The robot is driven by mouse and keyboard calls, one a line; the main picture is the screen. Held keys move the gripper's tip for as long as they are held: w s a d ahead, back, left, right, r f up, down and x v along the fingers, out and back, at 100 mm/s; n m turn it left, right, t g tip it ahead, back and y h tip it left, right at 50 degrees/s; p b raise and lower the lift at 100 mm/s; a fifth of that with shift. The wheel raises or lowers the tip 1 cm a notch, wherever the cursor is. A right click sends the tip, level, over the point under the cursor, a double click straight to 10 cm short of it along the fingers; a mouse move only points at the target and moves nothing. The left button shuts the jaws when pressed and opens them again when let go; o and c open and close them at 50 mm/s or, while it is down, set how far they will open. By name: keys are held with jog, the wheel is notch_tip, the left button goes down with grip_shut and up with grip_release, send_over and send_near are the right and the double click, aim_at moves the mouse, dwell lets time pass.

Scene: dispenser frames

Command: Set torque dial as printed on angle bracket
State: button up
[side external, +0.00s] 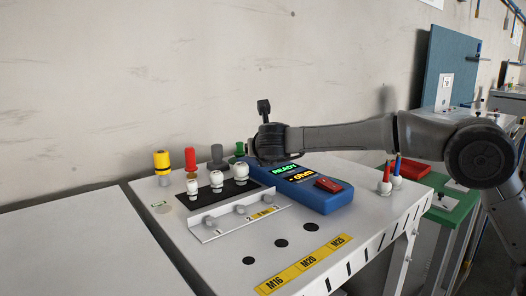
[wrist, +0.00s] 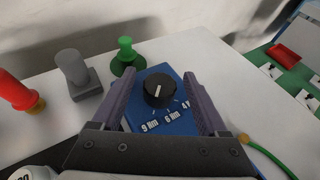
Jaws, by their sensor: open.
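A black torque dial (wrist: 160,90) sits on the far end of a blue box (side external: 318,194). Its white line points down, roughly toward the printed "9 Nm"; "6 Nm" and a partly hidden "4" are beside it. My gripper (wrist: 162,80) is open, one finger on each side of the dial; I cannot tell whether they touch it. In the side view my gripper (side external: 268,145) hides the dial. The box display reads "READY" and "ohm". A white angle bracket (side external: 222,227) stands in front of the black mat, with a yellow label too small to read fully.
Yellow (side external: 162,160), red (side external: 190,160), grey (side external: 217,155) and green (wrist: 125,55) pegs stand behind. White cable glands (side external: 217,181) stand on the black mat (side external: 245,187). A red block (side external: 328,184) lies on the box. The front carries an M16, M20, M25 strip (side external: 303,265).

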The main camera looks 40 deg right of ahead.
grip_shut()
jog(key=shift+n, duration=0.3)
jog(key=n+t+y, duration=0.1)
jog(key=n+y, duration=0.1)
jog(key=y, duration=0.1)
jog(key=shift+d+t, duration=0.1)
jog(key=shift+t, duration=0.2)
jog(key=shift+n+t+y, duration=0.3)
jog(key=shift+n+y, duration=1.2)
grip_release()
